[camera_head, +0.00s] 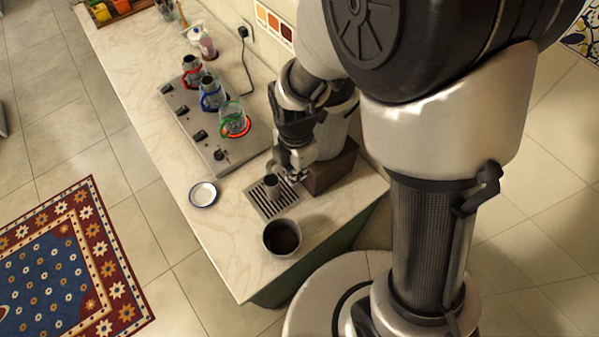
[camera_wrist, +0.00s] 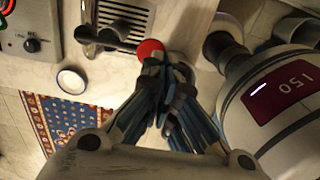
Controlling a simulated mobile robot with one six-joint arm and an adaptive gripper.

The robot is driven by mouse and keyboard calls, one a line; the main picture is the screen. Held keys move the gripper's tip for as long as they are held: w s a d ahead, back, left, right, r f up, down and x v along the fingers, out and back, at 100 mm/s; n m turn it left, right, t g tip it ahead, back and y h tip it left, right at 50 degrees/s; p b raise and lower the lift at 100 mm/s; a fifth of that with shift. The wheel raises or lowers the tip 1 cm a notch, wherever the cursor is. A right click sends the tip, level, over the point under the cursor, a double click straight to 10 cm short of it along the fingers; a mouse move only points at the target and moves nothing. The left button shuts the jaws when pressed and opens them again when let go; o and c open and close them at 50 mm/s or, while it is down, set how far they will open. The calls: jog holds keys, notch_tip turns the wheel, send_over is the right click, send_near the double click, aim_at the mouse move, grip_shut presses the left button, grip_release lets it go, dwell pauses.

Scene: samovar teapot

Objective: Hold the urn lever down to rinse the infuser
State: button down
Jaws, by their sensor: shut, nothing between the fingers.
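The white urn (camera_head: 333,140) stands at the counter's end, partly hidden behind my arm. Its body and red display (camera_wrist: 281,95) fill the right of the wrist view. A red knob (camera_wrist: 150,47), seemingly the lever's end, shows at my fingertips. My gripper (camera_wrist: 168,57) is shut and empty, its tips overlapping the knob's edge; I cannot tell whether they press it. In the head view my gripper (camera_head: 294,172) is by the urn's front.
A bowl with a dark inside (camera_head: 282,238) stands near the counter's front corner. A small white saucer (camera_head: 204,194) lies left of the grate. A hot plate (camera_head: 203,125) carries several glass vessels; one ring glows red. Bare counter (camera_head: 232,245) lies between saucer and bowl.

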notch_tip(320, 180, up, 11)
jog(key=s+d+p, duration=0.1)
jog(key=shift+s+r+p, duration=0.2)
jog(key=shift+s+p, duration=0.1)
jog(key=shift+p, duration=0.1)
jog(key=shift+d, duration=0.25)
jog(key=s+d+m+t+b, duration=0.2)
jog(key=s+d+m+b, duration=0.3)
jog(key=m, duration=0.7)
jog(key=s+d+m+t+b, duration=0.2)
jog(key=s+d+m+b, duration=0.4)
jog(key=m, duration=0.6)
jog(key=b, duration=0.2)
jog(key=shift+s+d+f+m+t+b, duration=0.15)
jog(key=shift+d+m+t+b, duration=0.15)
jog(key=shift+d+m, duration=0.1)
